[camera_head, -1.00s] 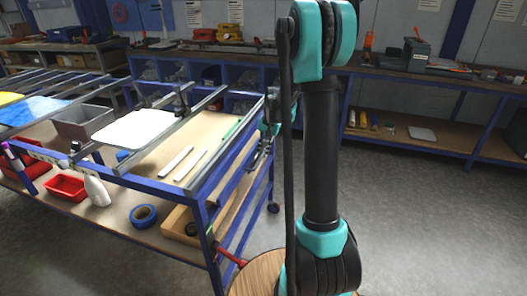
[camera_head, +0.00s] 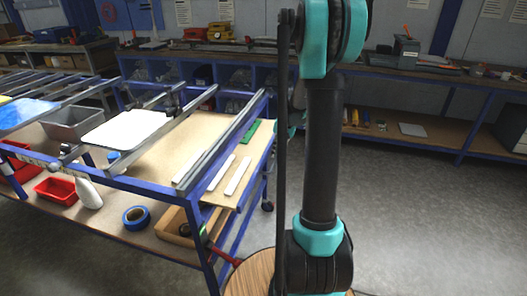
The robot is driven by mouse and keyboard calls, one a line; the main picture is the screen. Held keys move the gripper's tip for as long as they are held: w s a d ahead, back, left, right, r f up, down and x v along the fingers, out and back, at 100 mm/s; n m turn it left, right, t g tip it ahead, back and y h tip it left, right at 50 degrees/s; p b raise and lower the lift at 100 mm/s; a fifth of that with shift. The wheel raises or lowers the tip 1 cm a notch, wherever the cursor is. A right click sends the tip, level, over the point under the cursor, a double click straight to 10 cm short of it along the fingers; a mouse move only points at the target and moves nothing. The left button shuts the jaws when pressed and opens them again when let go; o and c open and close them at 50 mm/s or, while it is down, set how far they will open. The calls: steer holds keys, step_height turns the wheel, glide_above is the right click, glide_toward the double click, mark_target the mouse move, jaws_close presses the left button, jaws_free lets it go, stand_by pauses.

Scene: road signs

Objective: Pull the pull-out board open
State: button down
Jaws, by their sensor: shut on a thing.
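The pull-out board (camera_head: 259,152) is a tan flat board in the blue-framed cart (camera_head: 150,186). Its right edge sticks out past the cart's right-hand rail. White strips (camera_head: 237,176) and a green piece (camera_head: 250,131) lie on it. My gripper (camera_head: 285,131) is at the board's far right edge, mostly hidden behind my own upright arm link. Only small teal parts of it show, and its fingertips cannot be made out. It is shut on the board's edge.
A white sign plate (camera_head: 128,129) lies on the cart's top rails. Red bins (camera_head: 56,189), a white bottle (camera_head: 88,193) and blue tape (camera_head: 136,216) are on the lower shelf. A workbench (camera_head: 420,80) runs along the back wall. The floor (camera_head: 420,215) at right is clear.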

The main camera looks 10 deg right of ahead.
steer(key=s+d, duration=0.5)
steer(key=d, duration=0.4)
steer(key=s+d, duration=0.5)
steer(key=d, duration=0.4)
steer(key=shift+s, duration=0.15)
steer(key=c, duration=1.6)
jaws_free()
steer(key=v, duration=1.2)
steer(key=shift+a, duration=0.1)
